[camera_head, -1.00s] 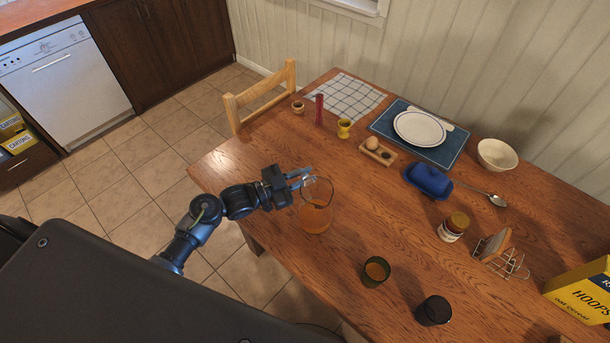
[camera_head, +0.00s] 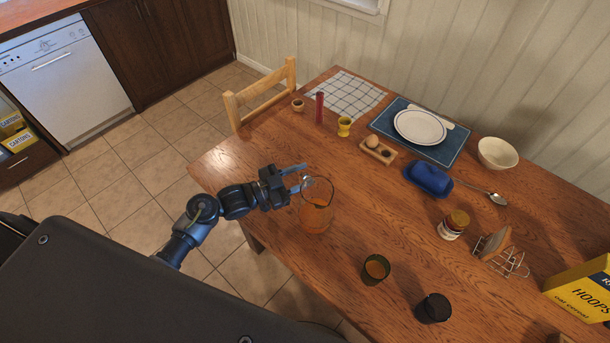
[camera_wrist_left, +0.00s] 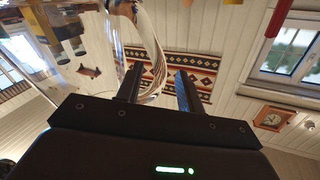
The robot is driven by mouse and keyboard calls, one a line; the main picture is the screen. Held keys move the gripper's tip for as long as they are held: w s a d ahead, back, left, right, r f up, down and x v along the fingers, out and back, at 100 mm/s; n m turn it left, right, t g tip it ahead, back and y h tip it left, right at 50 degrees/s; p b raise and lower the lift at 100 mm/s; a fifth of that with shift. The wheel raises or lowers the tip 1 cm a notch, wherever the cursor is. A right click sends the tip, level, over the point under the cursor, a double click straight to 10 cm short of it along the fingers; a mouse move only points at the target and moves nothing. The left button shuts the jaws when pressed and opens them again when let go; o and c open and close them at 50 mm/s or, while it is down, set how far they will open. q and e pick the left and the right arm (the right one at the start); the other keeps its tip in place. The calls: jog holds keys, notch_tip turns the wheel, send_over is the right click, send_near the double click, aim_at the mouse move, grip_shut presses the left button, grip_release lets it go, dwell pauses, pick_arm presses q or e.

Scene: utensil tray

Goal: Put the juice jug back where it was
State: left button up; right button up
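The juice jug (camera_head: 316,212) is clear glass with orange juice low inside. It stands upright on the wooden table, near the edge on my side. My left gripper (camera_head: 301,178) is at the jug's upper left, with its fingers spread apart. In the left wrist view the clear jug (camera_wrist_left: 75,45) fills the upper left. Its curved handle comes down close to the two separated fingers (camera_wrist_left: 160,90); I cannot tell whether it touches either one. My right gripper is not in view.
A glass with some juice (camera_head: 375,270) and a dark empty glass (camera_head: 434,308) stand right of the jug. Farther back are a blue butter dish (camera_head: 428,179), a jar (camera_head: 454,226) and a toast rack (camera_head: 505,258).

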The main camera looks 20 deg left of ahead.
pick_arm(q)
jog(key=b+v, duration=0.2)
jog(key=v, duration=0.9)
